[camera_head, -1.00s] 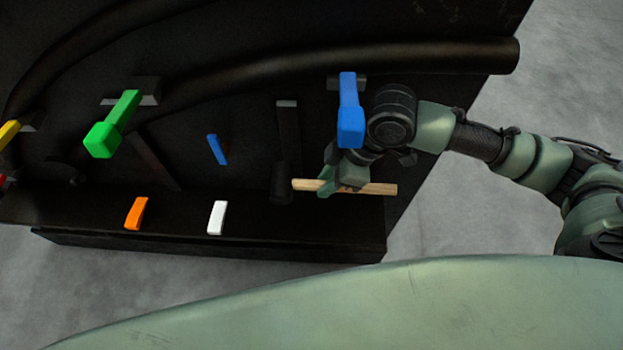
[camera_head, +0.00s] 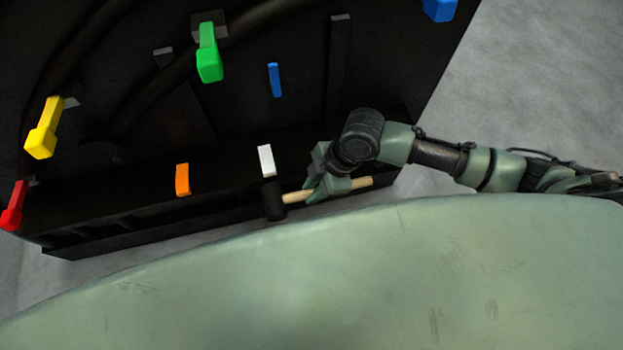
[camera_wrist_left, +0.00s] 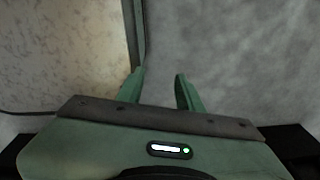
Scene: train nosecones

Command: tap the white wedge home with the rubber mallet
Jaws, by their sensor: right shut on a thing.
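The white wedge (camera_head: 266,160) stands out from the lower part of the black structure in the head view. The rubber mallet has a black head (camera_head: 273,199) and a pale wooden handle (camera_head: 297,197). My right gripper (camera_head: 312,190) is shut on the handle, with the handle's end showing to the right of the fingers. The mallet head is just below the white wedge in the picture; whether they touch I cannot tell. My left gripper shows only in the left wrist view (camera_wrist_left: 158,84); its two fingers are apart with nothing between them.
An orange wedge (camera_head: 182,179) and a small blue wedge (camera_head: 274,79) sit on the same black structure (camera_head: 130,190). Red (camera_head: 14,205), yellow (camera_head: 43,128), green (camera_head: 208,54) and larger blue (camera_head: 439,8) handles stick out from it. Grey floor (camera_head: 540,80) is clear at the right.

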